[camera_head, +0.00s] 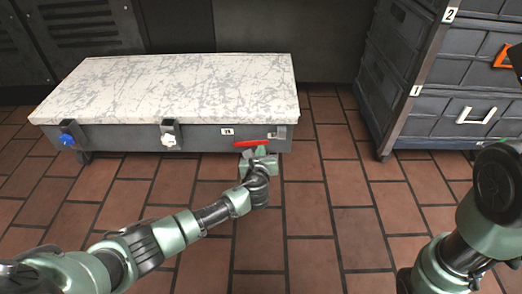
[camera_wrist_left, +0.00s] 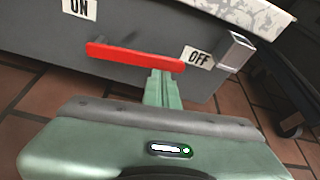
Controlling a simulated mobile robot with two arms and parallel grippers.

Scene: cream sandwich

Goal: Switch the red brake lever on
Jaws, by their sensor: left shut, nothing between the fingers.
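The red brake lever (camera_head: 251,143) is a flat red bar on the front right of the grey, marble-topped bench. In the left wrist view the red lever (camera_wrist_left: 135,57) lies nearly level, between an ON label (camera_wrist_left: 79,8) at upper left and an OFF label (camera_wrist_left: 198,58) at its right end. My left gripper (camera_head: 258,153) is shut and empty, just below the lever. In the left wrist view its fingers (camera_wrist_left: 162,88) reach up to the lever's lower edge near the right end; I cannot tell whether they touch.
The bench (camera_head: 180,90) has a blue knob (camera_head: 67,139) and a white knob (camera_head: 168,139) on its front. A metal bracket (camera_wrist_left: 236,50) sticks out right of the OFF label. Grey drawers (camera_head: 440,85) stand at right. The tiled floor (camera_head: 320,220) is clear.

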